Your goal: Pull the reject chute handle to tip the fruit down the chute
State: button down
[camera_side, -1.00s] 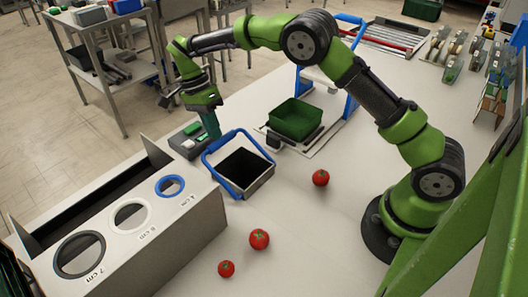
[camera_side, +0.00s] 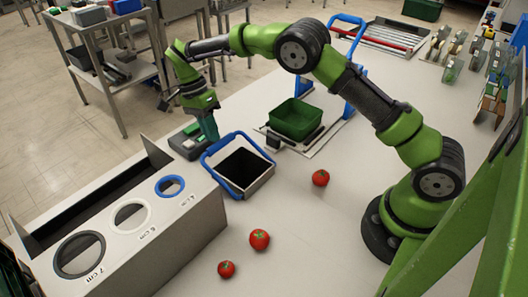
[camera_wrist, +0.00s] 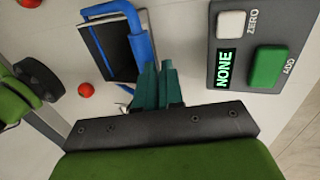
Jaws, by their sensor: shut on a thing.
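The reject chute is a dark-floored, light-walled tray (camera_side: 259,182) with a blue handle frame (camera_side: 222,182) beside the sizing box. In the wrist view the blue handle (camera_wrist: 140,47) runs close to my fingers, and the tray (camera_wrist: 103,38) lies behind it. My gripper (camera_side: 212,137) points down at the tray's far left corner. Its teal fingers (camera_wrist: 158,84) are closed together at the handle; the exact grip is partly hidden by the fingers. No fruit shows inside the tray. Three red tomatoes lie on the table: one right of the tray (camera_side: 320,178), two in front (camera_side: 259,239) (camera_side: 226,269).
The grey sizing box (camera_side: 190,235) with round holes stands at left front. A scale panel (camera_wrist: 228,90) reading NONE, with a green ADD button (camera_wrist: 268,66), is close to my gripper. A green crate (camera_side: 297,120) stands behind.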

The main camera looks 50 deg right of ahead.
jog(key=shift+s+f, duration=0.1)
jog(key=shift+f, duration=0.2)
jog(key=v, duration=0.8)
dwell(0.6)
